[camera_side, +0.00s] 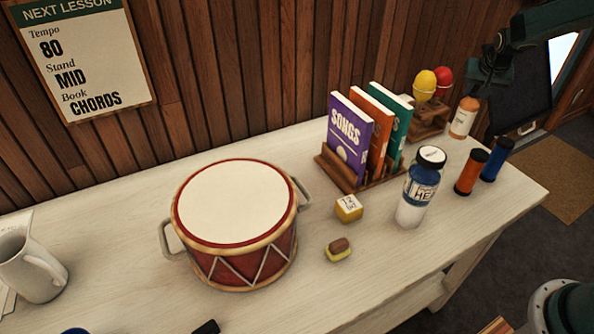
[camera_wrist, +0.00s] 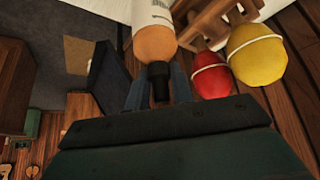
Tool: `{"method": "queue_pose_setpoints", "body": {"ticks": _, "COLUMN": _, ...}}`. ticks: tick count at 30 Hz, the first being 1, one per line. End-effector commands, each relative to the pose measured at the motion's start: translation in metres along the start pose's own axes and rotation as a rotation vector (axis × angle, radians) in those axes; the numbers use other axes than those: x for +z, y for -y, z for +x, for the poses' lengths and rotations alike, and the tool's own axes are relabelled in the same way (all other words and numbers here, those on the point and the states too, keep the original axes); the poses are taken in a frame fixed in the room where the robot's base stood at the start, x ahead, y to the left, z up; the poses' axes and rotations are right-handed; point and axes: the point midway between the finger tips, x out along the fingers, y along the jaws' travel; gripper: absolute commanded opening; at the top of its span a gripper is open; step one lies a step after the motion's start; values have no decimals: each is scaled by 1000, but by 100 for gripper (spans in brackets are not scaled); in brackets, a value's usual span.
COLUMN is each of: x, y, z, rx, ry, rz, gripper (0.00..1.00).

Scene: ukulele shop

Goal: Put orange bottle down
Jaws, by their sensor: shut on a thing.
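The orange bottle (camera_side: 463,120) has a pale label and is upright at the back right of the table (camera_side: 513,195), beside the maraca stand. I cannot tell whether its base touches the tabletop. My gripper (camera_side: 484,82) is above it, shut on its neck. In the wrist view, the bottle (camera_wrist: 154,42) shows its orange shoulder and black cap, with my gripper's fingers (camera_wrist: 158,88) on both sides of the cap. The bottle's base is out of the wrist view.
A wooden stand (camera_side: 432,121) with yellow (camera_side: 425,84) and red (camera_side: 443,76) maracas is just left of the bottle. A book rack (camera_side: 343,171) and drum (camera_side: 235,220) are further left.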

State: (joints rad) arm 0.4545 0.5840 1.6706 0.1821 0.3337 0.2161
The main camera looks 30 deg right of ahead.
Motion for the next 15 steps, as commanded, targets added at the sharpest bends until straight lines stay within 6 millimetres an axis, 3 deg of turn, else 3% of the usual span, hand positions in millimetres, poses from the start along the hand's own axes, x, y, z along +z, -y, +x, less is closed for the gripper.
{"method": "queue_pose_setpoints", "body": {"ticks": 10, "x": 5, "y": 0, "z": 8, "rx": 0, "ry": 0, "rz": 0, "gripper": 0}}
{"method": "queue_pose_setpoints", "body": {"ticks": 15, "x": 14, "y": 0, "z": 22, "rx": 1, "ry": 1, "rz": 0, "gripper": 0}}
